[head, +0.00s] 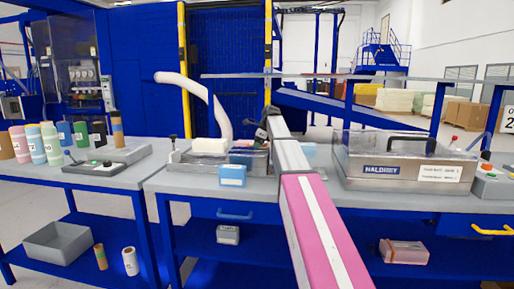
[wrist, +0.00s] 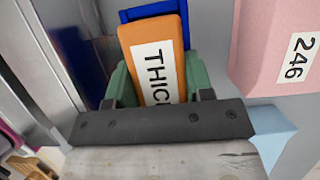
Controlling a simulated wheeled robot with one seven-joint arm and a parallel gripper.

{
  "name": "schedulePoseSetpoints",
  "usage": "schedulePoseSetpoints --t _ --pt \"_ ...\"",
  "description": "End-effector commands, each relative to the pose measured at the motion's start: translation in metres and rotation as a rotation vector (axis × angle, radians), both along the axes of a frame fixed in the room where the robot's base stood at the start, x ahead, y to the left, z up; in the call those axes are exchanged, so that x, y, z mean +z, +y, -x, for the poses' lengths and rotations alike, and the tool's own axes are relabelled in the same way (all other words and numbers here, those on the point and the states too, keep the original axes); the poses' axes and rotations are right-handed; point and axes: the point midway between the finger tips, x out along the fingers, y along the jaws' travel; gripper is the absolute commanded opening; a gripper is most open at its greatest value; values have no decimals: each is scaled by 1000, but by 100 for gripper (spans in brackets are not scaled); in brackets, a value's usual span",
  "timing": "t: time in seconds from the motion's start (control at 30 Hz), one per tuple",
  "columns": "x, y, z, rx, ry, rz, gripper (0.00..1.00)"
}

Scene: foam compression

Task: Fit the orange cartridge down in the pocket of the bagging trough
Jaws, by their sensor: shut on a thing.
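The orange cartridge (wrist: 168,45) with a white label reading "THIC…" is between the green pads of my gripper (wrist: 157,85) in the wrist view. My gripper is shut on it. A blue part (wrist: 150,12) shows just beyond its far end; I cannot tell if they touch. A metal wall (wrist: 42,70) runs along the left of the wrist view. In the head view a low metal trough (head: 190,163) lies on the middle bench. My gripper (head: 262,134) is over its right end, largely behind my arm. The cartridge and pocket cannot be made out there.
A pink box (wrist: 275,50) marked 246 is to the right of the cartridge in the wrist view. A white block (head: 209,146) and a blue box (head: 232,175) are at the trough. A large metal machine (head: 400,165) stands on the right.

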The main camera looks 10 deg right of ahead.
Motion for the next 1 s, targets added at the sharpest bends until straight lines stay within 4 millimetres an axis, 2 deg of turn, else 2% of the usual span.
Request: schedulePoseSetpoints --t 0.23,0.27,0.3,0.33,1.0 --pt "-5 0 0 0 0 0 18" --pt "-4 0 0 0 0 0 57" --pt "-4 0 0 0 0 0 70" --pt "-4 0 0 0 0 0 77" --pt "-1 -1 0 0 0 0 77"
